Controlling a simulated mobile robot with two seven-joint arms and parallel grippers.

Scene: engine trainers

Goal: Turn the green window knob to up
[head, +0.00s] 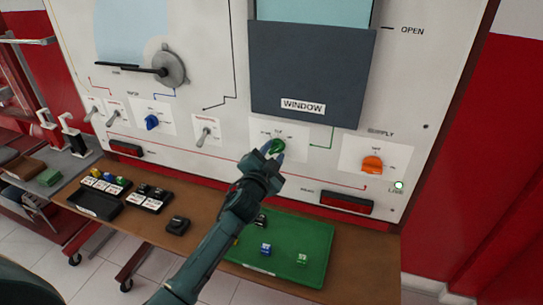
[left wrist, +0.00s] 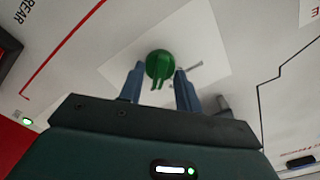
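The green window knob (head: 276,145) sits on a white plate of the upright panel, below the grey window shutter (head: 310,75) labelled WINDOW. In the left wrist view the knob (left wrist: 159,65) is round, with a grip ridge pointing toward my gripper. My left gripper (head: 273,151) is at the knob in the head view. In the left wrist view its two blue fingers (left wrist: 159,82) stand apart, one on each side of the knob, with small gaps showing. Contact is not clear. The knob's pointer setting is hard to read. My right gripper is not in view.
An orange supply knob (head: 372,165) is to the right and a blue knob (head: 152,122) to the left. A metal toggle switch (head: 205,135) is closer on the left. A green tray (head: 310,235) lies on the brown shelf (head: 365,270) below.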

